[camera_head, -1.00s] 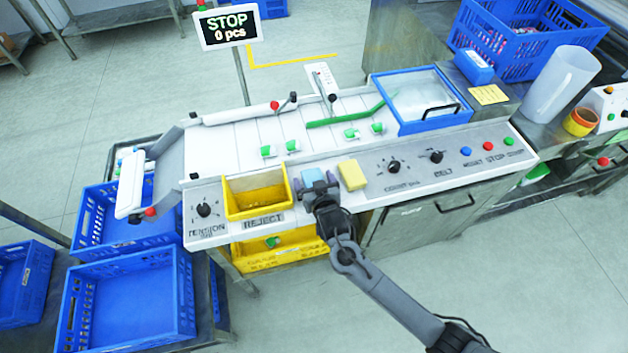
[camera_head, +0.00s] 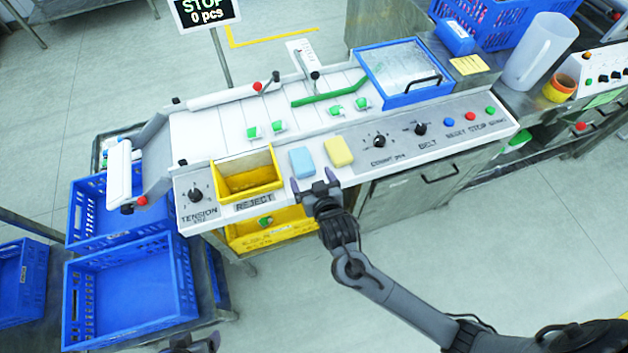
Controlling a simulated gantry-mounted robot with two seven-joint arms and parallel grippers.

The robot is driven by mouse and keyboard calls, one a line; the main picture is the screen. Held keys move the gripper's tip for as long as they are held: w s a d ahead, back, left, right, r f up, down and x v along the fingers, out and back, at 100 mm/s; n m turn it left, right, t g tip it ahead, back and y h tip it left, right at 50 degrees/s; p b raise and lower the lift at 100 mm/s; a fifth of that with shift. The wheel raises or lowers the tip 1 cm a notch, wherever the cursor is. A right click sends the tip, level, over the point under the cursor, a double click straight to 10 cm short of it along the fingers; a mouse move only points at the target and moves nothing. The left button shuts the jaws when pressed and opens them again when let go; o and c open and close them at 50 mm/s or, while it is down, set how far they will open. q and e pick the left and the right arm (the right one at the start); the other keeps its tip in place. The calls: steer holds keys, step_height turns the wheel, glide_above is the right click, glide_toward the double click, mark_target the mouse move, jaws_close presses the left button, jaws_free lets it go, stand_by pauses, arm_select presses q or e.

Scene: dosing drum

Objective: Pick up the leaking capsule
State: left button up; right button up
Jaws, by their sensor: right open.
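Several green-and-white capsules lie on the white belt: one pair at the left, a capsule (camera_head: 253,132) and a capsule (camera_head: 279,127), and another pair further right, a capsule (camera_head: 336,111) and a capsule (camera_head: 361,103). I cannot tell which one leaks. Another green capsule (camera_head: 265,221) shows in the lower yellow crate (camera_head: 290,229). My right gripper (camera_head: 314,183) is open and empty at the panel's front edge, just in front of a light blue block (camera_head: 302,162) and apart from all capsules. Part of my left gripper (camera_head: 195,343) shows at the bottom edge; its jaws are unclear.
A yellow reject bin (camera_head: 247,184) sits left of the blue block, and a yellow block (camera_head: 338,151) right of it. A blue-framed hopper (camera_head: 405,99) and a green guide bar (camera_head: 330,92) border the belt. Blue crates (camera_head: 130,300) stand at lower left.

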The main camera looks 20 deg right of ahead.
steer(key=s+f+n+g+y, duration=0.1)
steer(key=s+g, duration=0.3)
steer(key=s, duration=0.7)
steer(key=shift+s+d+f+g+y, duration=0.15)
steer(key=shift+d+f+g+y, duration=0.15)
steer(key=shift+f+y, duration=0.3)
steer(key=s+d+g, duration=0.1)
steer(key=s, duration=0.3)
steer(key=s+d+n+g, duration=0.1)
steer(key=s+g, duration=0.1)
steer(key=s, duration=0.3)
steer(key=s+d+n+g, duration=0.1)
steer(key=s+d+g, duration=0.1)
steer(key=s, duration=0.2)
steer(key=shift+s+d+r+h, duration=0.1)
steer(key=shift+s+r+h, duration=0.1)
steer(key=shift+s+h, duration=0.1)
steer(key=c, duration=0.3)
steer(key=shift+c, duration=0.2)
